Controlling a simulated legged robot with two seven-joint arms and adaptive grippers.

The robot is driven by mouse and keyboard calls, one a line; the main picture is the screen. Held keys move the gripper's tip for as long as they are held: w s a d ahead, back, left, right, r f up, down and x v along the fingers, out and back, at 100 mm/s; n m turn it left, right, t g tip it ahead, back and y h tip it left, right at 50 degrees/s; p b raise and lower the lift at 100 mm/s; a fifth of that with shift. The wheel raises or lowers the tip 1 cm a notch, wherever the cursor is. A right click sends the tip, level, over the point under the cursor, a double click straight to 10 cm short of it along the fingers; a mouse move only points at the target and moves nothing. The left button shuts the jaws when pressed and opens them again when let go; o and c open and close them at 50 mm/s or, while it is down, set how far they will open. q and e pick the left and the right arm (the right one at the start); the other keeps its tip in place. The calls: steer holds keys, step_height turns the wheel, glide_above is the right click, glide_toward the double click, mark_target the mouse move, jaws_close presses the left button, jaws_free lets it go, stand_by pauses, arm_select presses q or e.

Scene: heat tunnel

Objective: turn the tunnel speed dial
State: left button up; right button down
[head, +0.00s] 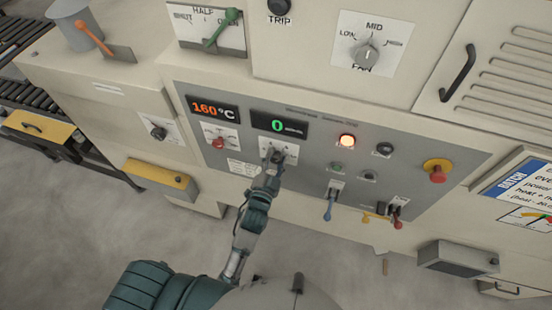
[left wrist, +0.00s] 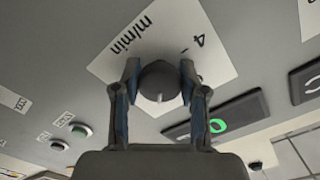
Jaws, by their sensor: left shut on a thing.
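The tunnel speed dial (left wrist: 159,84) is a dark round knob with a pale pointer line, on a white plate (left wrist: 190,35) marked "m/min" and "4". My left gripper (left wrist: 160,88) has one finger on each side of the knob and is shut on it. In the head view my left gripper (head: 272,157) reaches up to the dial's plate (head: 291,150), just below the speed display (head: 280,124), which reads a green 0. The gripper mostly hides the knob there. My right gripper is not in view.
Left of the dial are a 160 °C display (head: 212,109) and a red knob (head: 218,142). A fan dial (head: 366,56) sits above.

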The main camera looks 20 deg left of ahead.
arm_select(q)
steer(key=shift+d+r+n+p, duration=0.1)
steer(key=shift+r+n+p, duration=0.25)
steer(key=shift+n+p, duration=0.4)
steer(key=shift+f+n, duration=0.1)
steer(key=shift+n, duration=0.25)
steer(key=o, duration=1.1)
steer(key=shift+d, duration=0.15)
steer(key=shift+f, duration=0.1)
steer(key=s, duration=1.2)
